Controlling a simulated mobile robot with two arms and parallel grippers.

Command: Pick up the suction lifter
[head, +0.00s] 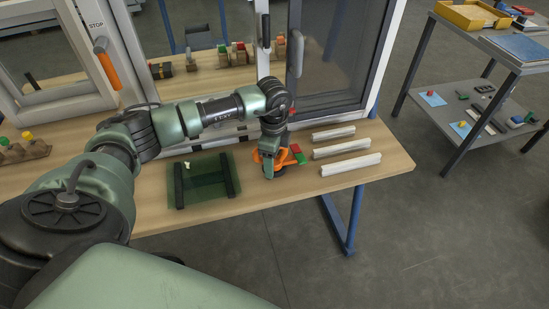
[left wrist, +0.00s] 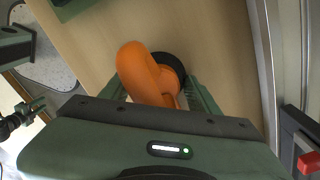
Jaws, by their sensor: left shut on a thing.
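The suction lifter is orange with a round black cup. In the head view its orange body (head: 281,158) shows on the table beside my left gripper (head: 268,174), which points down at it. In the left wrist view the orange handle (left wrist: 148,75) lies between the fingers of my left gripper (left wrist: 160,98), with the black cup behind it. My left gripper is shut on the lifter. I cannot tell whether the cup touches the table.
A green glass pane (head: 206,178) with two dark bars lies left of the lifter. Several white profiles (head: 351,164) lie to the right. A red and green block (head: 298,154) sits close by the lifter. A framed window (head: 335,50) stands behind; a grey shelf (head: 480,100) stands right.

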